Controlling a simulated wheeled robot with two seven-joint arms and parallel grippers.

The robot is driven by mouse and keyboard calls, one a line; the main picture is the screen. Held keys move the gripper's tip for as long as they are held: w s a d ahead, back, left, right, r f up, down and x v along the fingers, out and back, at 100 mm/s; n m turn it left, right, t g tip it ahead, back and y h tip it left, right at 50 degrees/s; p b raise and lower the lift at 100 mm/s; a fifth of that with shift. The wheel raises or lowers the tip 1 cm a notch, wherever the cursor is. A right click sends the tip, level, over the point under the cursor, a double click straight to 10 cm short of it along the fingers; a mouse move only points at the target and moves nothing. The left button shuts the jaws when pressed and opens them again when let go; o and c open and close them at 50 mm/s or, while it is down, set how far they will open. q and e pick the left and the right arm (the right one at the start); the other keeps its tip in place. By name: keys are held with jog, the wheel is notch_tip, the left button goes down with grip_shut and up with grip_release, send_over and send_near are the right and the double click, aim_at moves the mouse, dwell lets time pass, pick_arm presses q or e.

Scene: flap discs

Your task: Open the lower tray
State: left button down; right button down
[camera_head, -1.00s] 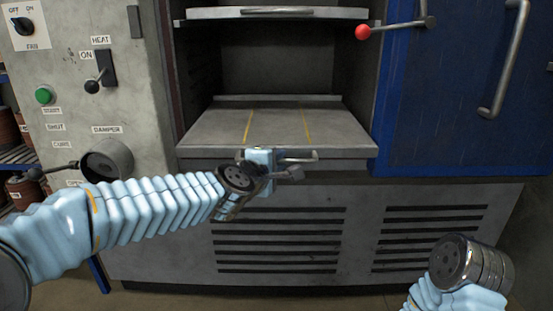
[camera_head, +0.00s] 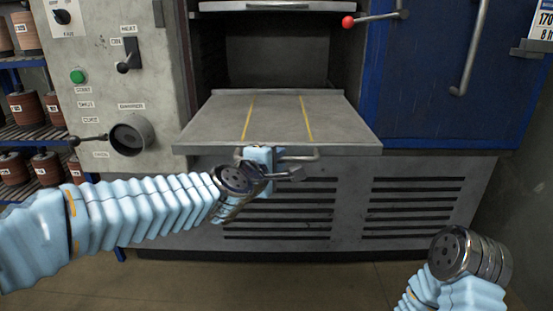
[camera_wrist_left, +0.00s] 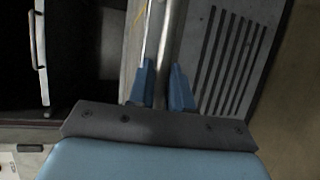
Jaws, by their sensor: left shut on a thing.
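The lower tray (camera_head: 280,112) is a grey metal plate with two yellow lines, sticking out of the oven's dark opening. Its front edge carries a bar handle (camera_head: 305,157). My left gripper (camera_head: 262,161) is at this handle, left of its middle, shut on it. In the left wrist view the handle bar (camera_wrist_left: 172,35) runs between the two blue fingers (camera_wrist_left: 163,82). An upper tray (camera_head: 262,6) shows at the top of the opening, level. My right arm's wrist (camera_head: 470,254) is at the lower right; its gripper does not show.
A control panel (camera_head: 115,60) with a damper knob (camera_head: 131,135) stands left. The blue door (camera_head: 430,90) with a long handle is swung open at right. A red-knobbed lever (camera_head: 348,22) is at the opening's upper right. Shelves of reels (camera_head: 25,108) stand far left. Floor below is clear.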

pick_arm(q)
jog(key=c, duration=1.1)
grip_release()
jog(key=p+v, duration=0.2)
jog(key=v, duration=1.1)
jog(key=shift+s+a, duration=0.15)
jog(key=shift+s, duration=0.15)
